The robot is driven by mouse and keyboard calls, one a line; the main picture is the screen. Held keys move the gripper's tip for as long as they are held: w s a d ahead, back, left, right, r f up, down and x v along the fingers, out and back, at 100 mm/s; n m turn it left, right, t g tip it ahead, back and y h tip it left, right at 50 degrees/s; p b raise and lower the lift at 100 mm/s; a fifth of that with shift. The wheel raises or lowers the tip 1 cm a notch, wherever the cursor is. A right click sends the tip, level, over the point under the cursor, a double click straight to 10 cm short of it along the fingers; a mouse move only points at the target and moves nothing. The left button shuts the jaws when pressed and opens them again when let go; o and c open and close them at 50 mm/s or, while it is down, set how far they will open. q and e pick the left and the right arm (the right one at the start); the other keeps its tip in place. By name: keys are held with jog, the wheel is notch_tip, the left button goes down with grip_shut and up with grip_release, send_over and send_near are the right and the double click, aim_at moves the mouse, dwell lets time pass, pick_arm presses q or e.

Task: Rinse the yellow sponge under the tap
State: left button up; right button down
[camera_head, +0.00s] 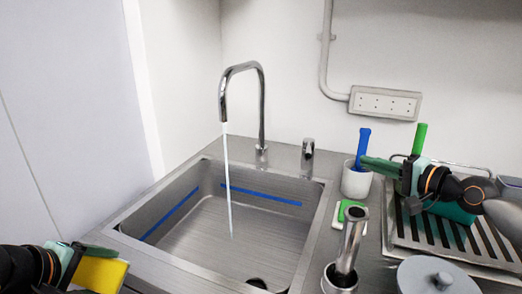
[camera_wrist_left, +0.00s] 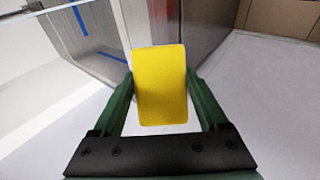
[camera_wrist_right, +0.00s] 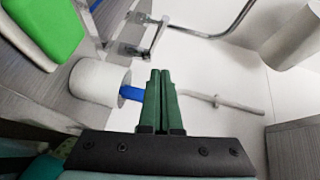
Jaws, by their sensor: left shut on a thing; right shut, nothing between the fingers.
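The yellow sponge (camera_head: 101,274) is at the lower left of the head view, outside the sink's left front edge. My left gripper (camera_wrist_left: 160,90) is shut on the sponge (camera_wrist_left: 160,85), with a finger on each side of it. The chrome tap (camera_head: 262,95) stands behind the sink, and a stream of water (camera_head: 229,190) falls from its spout into the sink (camera_head: 190,235). The tap's small lever (camera_head: 308,152) stands to its right. My right gripper (camera_head: 380,166) is shut and empty, in front of the blue-handled brush in the white cup.
The white cup (camera_head: 356,184) holds a blue-handled brush (camera_head: 364,140). A green sponge (camera_head: 350,208) lies in front of the cup. A metal cylinder (camera_head: 350,240), a grey lid (camera_head: 438,276) and a drying rack (camera_head: 440,240) fill the right counter. The sink basin is clear.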

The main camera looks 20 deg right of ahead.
pick_arm(q)
jog(key=shift+r+p, duration=0.4)
jog(key=shift+r, duration=0.1)
pick_arm(e)
jog(key=w, duration=0.1)
pick_arm(q)
jog(key=shift+r+p, duration=0.75)
pick_arm(e)
send_near(309, 148)
jog(key=w+d, duration=0.1)
pick_arm(q)
jog(key=shift+r+p, duration=0.6)
jog(key=shift+r, duration=0.1)
pick_arm(e)
jog(key=shift+w+a+f, duration=0.15)
jog(key=shift+w+a, duration=0.4)
jog(key=shift+a, duration=0.25)
jog(key=shift+w+a+f, duration=0.15)
jog(key=shift+w+a, duration=0.4)
jog(key=shift+a, duration=0.3)
pick_arm(q)
jog(key=shift+r, duration=0.1)
